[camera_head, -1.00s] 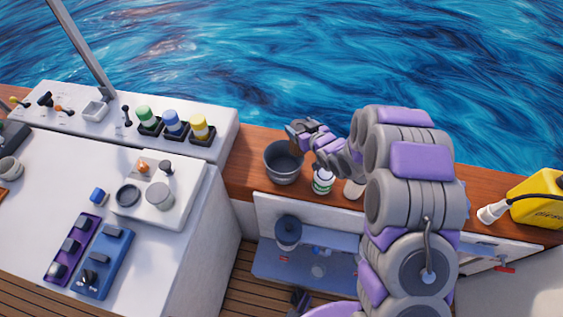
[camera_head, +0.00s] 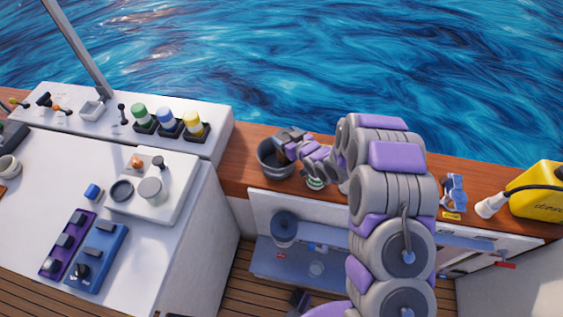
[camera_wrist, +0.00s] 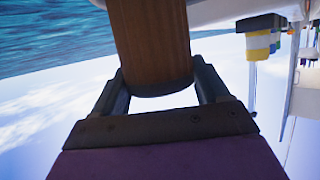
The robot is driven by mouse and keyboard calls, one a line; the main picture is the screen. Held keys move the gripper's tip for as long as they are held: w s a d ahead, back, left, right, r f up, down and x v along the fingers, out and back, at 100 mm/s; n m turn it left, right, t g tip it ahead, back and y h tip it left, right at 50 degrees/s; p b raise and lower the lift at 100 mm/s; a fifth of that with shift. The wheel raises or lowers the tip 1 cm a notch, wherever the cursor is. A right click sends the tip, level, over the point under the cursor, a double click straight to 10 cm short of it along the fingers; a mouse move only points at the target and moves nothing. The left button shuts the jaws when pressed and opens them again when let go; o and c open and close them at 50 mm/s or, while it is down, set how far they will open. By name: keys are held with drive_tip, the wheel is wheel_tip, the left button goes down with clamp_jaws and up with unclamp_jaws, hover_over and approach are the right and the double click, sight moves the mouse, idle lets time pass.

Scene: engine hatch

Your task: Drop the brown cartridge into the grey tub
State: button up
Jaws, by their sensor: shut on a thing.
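The grey tub (camera_head: 267,166) stands on the wooden ledge, left of my arm in the head view. My gripper (camera_head: 286,142) is over the tub's mouth and hides part of its rim. In the wrist view my gripper (camera_wrist: 158,84) is shut on the brown cartridge (camera_wrist: 152,45), which lies between the two fingers with its rounded end toward the palm. In the head view the cartridge is mostly hidden by the gripper. I cannot tell whether it is below the rim.
A small white and green container (camera_head: 314,183) stands right of the tub, partly under my arm. A yellow diesel can (camera_head: 538,190) and a blue item (camera_head: 453,190) are on the ledge farther right. A white console (camera_head: 185,235) with bottles and switches is on the left.

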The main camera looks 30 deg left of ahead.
sight(278, 136)
drive_tip(key=shift+s+a+f, duration=0.1)
drive_tip(key=shift+a+f, duration=0.3)
drive_tip(key=o, duration=1)
drive_tip(key=shift+a+f, duration=0.25)
drive_tip(key=shift+a, duration=0.65)
drive_tip(key=shift+o, duration=0.6)
drive_tip(key=shift+a+f, duration=0.1)
drive_tip(key=shift+a, duration=0.2)
drive_tip(key=shift+o, duration=0.8)
drive_tip(key=shift+d, duration=0.1)
drive_tip(key=shift+o, duration=0.6)
drive_tip(key=shift+d+r, duration=0.2)
drive_tip(key=shift+d, duration=0.15)
drive_tip(key=shift+d+r, duration=0.3)
drive_tip(key=shift+d, duration=0.65)
drive_tip(key=shift+s+d+r, duration=0.25)
drive_tip(key=shift+s+d, duration=0.1)
drive_tip(key=shift+s, duration=0.15)
drive_tip(key=p+v, duration=0.2)
drive_tip(key=v, duration=1.3)
